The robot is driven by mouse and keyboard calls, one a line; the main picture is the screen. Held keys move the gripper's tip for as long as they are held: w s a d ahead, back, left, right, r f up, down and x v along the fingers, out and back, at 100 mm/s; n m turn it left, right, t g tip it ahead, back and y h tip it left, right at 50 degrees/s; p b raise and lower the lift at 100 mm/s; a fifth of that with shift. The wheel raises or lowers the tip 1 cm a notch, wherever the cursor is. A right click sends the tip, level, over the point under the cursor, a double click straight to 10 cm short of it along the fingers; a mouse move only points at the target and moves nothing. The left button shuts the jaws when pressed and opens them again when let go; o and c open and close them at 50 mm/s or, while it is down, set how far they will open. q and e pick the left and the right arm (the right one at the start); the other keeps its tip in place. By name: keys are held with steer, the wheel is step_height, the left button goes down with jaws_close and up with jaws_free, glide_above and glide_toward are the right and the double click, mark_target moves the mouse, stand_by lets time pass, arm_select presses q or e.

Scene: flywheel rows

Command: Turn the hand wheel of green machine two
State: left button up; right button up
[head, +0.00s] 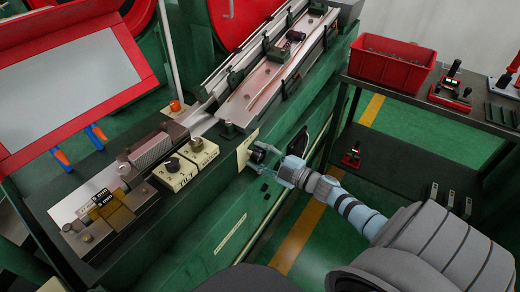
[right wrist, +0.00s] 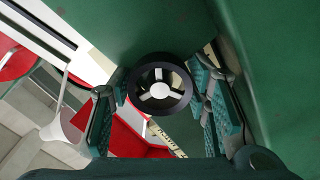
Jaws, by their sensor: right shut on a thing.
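The hand wheel (right wrist: 160,90) is a black ring with a pale three-spoked hub. It sits on the front face of the green machine (head: 215,213). In the head view the hand wheel (head: 258,155) is small, dark and partly hidden by my gripper. My right gripper (head: 277,165) reaches it from the right. In the right wrist view the two fingers of my right gripper (right wrist: 158,95) stand on either side of the wheel's rim and are shut on it. My left gripper does not show. I cannot read which number the machine carries.
Control boxes (head: 188,170) and a slide rail (head: 280,75) lie on the machine top. A red-framed panel (head: 70,75) stands at the left. A dark cart with a red bin (head: 392,62) stands at the right. Green floor with a yellow stripe (head: 372,108) lies between.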

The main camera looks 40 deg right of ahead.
stand_by(0.4)
steer(key=o, duration=1.2)
steer(key=shift+s, duration=0.1)
steer(key=v, duration=1.1)
steer(key=shift+s+d, duration=0.15)
steer(key=shift+s, duration=0.25)
